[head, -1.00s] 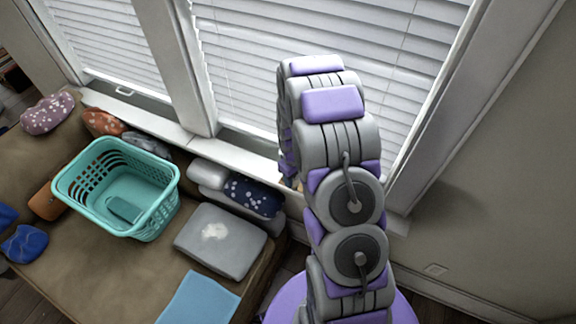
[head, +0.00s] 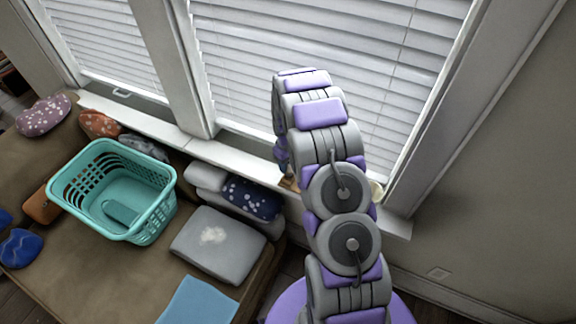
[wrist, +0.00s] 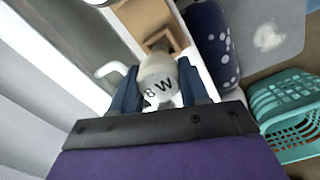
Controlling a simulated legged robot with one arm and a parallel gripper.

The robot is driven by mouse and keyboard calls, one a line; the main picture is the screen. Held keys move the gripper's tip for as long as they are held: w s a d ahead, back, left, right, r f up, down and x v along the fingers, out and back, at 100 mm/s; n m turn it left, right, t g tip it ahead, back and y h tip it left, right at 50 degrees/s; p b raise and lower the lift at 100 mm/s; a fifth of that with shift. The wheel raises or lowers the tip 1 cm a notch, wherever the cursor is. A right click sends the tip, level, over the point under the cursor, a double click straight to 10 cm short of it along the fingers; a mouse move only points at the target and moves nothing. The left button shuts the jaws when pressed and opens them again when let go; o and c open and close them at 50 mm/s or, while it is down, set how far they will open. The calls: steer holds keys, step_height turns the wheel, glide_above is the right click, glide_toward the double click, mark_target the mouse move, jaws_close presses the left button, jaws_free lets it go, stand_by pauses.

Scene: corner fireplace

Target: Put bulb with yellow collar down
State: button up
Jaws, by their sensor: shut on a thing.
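In the wrist view, my gripper (wrist: 160,84) is shut on a white bulb (wrist: 157,72) with dark lettering that reads "8 W". The dark fingers stand on either side of it. No yellow collar shows; the bulb's far end is hidden. The gripper is over or close to the window sill (wrist: 82,70); I cannot tell whether the bulb touches anything. In the head view my arm hides the gripper and the bulb.
A brown wooden-looking object (wrist: 145,22) is just beyond the bulb; part of it shows in the head view (head: 289,183). A small cream object (head: 377,191) is on the sill right of my arm. A teal basket (head: 160,213) and cushions lie on the couch. Blinds stand behind.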

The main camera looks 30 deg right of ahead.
steer(key=shift+f, duration=0.25)
steer(key=shift+f, duration=0.4)
steer(key=o, duration=0.9)
steer(key=shift+r, duration=0.1)
step_height(320, 180, up, 13)
steer(key=p, duration=0.3)
steer(key=shift+a+f, duration=0.15)
steer(key=shift+f, duration=0.05)
